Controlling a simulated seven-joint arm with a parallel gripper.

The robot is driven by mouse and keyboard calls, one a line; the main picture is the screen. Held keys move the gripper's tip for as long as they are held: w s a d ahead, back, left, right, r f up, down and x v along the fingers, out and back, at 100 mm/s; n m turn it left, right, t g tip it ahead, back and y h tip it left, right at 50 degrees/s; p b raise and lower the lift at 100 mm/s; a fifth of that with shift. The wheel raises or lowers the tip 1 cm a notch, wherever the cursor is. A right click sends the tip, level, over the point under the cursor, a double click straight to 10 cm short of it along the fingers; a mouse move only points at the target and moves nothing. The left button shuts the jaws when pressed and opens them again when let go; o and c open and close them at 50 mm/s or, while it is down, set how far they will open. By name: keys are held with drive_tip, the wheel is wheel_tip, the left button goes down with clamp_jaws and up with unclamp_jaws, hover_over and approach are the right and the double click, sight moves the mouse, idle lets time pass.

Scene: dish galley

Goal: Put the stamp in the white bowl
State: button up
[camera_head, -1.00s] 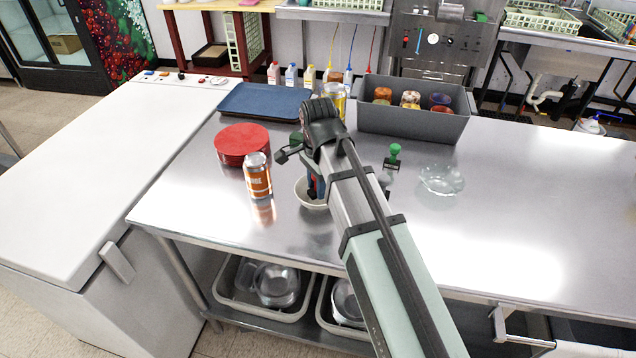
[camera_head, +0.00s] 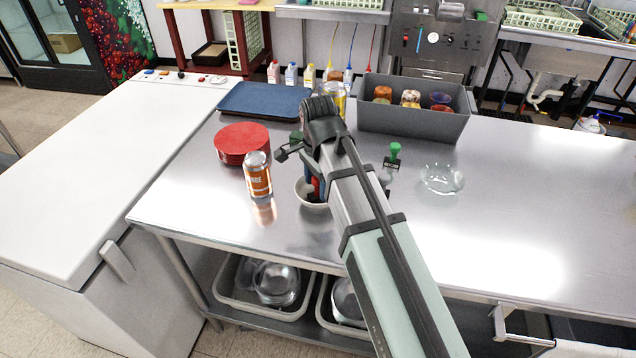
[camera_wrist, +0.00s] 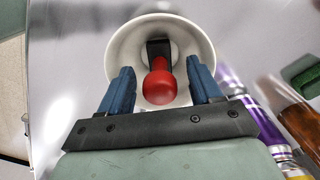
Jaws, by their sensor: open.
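A stamp with a round red handle (camera_wrist: 160,86) and a dark base (camera_wrist: 158,47) is inside the white bowl (camera_wrist: 121,47) in the wrist view. The handle points toward the camera and looks tilted. My gripper (camera_wrist: 159,68) is open over the bowl, one blue finger on each side of the stamp, with gaps between the fingers and the handle. In the head view my arm hides much of the white bowl (camera_head: 311,205). A second stamp, with a green handle (camera_head: 394,149), stands on the steel counter right of my arm.
A glass bowl (camera_head: 441,178) is at right. A grey bin (camera_head: 412,122) with jars and a blue tray (camera_head: 262,100) are behind. The right side of the counter is clear.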

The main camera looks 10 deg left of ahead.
drive_tip(key=shift+r, duration=3.4)
